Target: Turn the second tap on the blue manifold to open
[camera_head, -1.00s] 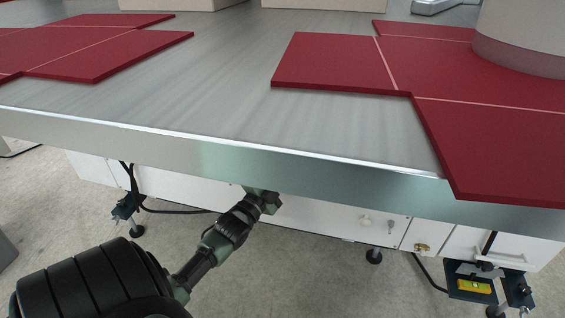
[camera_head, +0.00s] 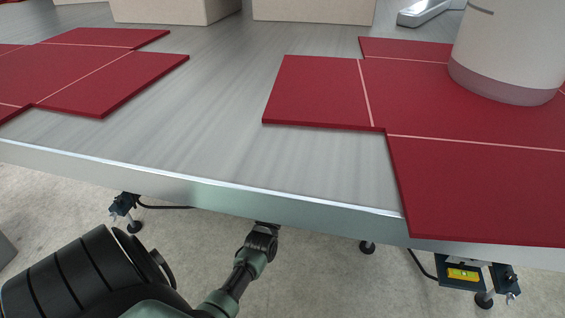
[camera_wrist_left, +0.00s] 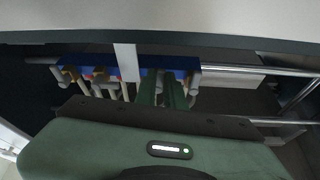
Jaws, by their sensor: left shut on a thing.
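The blue manifold (camera_wrist_left: 106,70) shows in the left wrist view, low in a dark space beneath a pale overhanging surface. Several pale tubes and brass-coloured taps hang along it, and a white upright strip crosses its front. My left gripper (camera_wrist_left: 162,80) is at the manifold's right half, with its green fingers shut on a tap between them. The fingers hide most of this tap, so its handle angle and place in the row cannot be told. In the head view my left arm reaches under the table edge, which hides the fingers and manifold. My right gripper is not in view.
The metal table (camera_head: 215,110) overhangs my left arm. Red mats (camera_head: 320,92) and a pale cylinder (camera_head: 510,45) are on top. Metal rails (camera_wrist_left: 255,70) run right of the manifold. A yellow level (camera_head: 463,274) sits on a bracket below the table.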

